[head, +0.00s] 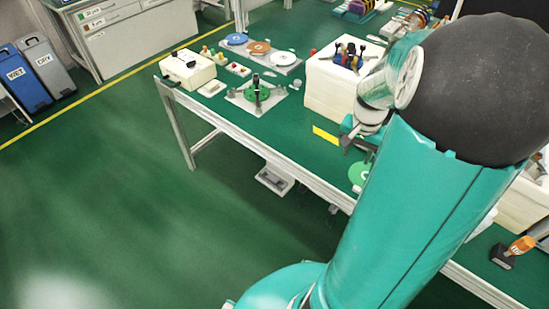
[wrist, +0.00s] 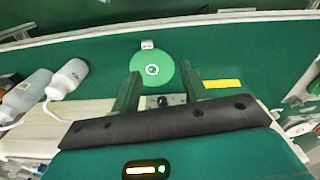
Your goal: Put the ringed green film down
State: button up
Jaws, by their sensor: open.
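The ringed green film (wrist: 164,60) is a light green disc with a white ring at its centre, in the wrist view. It appears to lie flat on the dark green bench top. In the head view a green disc (head: 357,175) shows at the bench's front edge, partly hidden by my arm. My gripper (wrist: 160,72) is open. Its two fingers reach toward the disc, one on each side of its near part in the picture. I see no finger closed on the film, and contact cannot be told. A small white tab (wrist: 147,44) sits at the disc's far edge.
A yellow strip (wrist: 222,84) lies right of the fingers.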

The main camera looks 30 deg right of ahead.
jog(key=w+a+r+n+t+h, duration=0.1)
jog(key=a+r+n, duration=0.2)
jog(key=a+r, duration=0.35)
jog(key=w+a+r+n+t+h, duration=0.1)
jog(key=a+r+n, duration=0.25)
jog(key=a, duration=0.65)
jog(key=s+a+r+n+t+y, duration=0.1)
jog(key=s+a+r+n, duration=0.1)
jog(key=a, duration=0.4)
jog(key=s+a+r+n+t+y, duration=0.1)
jog(key=s+a+r+n+t, duration=0.1)
jog(key=a, duration=0.4)
notch_tip(320, 180, up, 2)
jog(key=shift+s+a+r+n+y, duration=0.1)
jog(key=shift+s+a+n+y, duration=0.2)
jog(key=shift+s+n, duration=0.35)
